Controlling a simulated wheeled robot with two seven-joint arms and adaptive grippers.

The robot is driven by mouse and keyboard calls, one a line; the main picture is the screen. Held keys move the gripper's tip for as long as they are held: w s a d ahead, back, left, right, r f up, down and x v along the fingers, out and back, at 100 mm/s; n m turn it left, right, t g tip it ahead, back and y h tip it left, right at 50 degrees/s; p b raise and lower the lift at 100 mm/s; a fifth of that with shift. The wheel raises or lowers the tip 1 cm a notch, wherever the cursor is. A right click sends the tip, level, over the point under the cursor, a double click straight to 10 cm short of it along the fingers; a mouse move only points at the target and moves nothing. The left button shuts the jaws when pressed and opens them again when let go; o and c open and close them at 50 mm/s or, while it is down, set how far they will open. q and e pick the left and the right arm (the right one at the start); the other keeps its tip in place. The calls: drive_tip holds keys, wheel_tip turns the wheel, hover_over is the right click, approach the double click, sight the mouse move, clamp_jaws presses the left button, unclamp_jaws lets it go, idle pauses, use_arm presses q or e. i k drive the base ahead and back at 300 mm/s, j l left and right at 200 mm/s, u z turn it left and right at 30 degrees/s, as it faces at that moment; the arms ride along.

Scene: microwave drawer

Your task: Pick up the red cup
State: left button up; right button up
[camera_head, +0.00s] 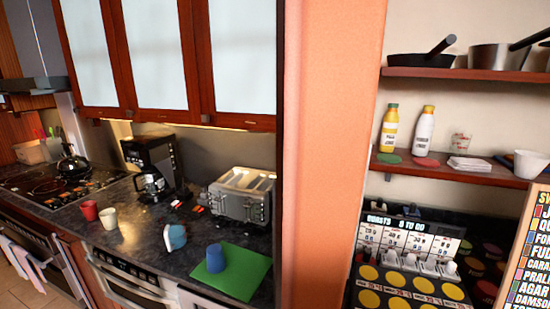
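The red cup (89,210) stands upright on the dark kitchen counter (140,243), near its front edge at the left of the view. A cream cup (108,218) stands just to its right, very close to it. Neither of my grippers shows in the head view, so I cannot see what state they are in.
A light-blue item (174,237) and a blue cup (215,258) on a green mat (240,275) are further right. A coffee maker (150,165) and a toaster (240,195) stand behind. A stove (60,180) is at left; an orange wall (330,150) bounds the counter.

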sight(89, 209)
drive_tip(key=u, duration=1.45)
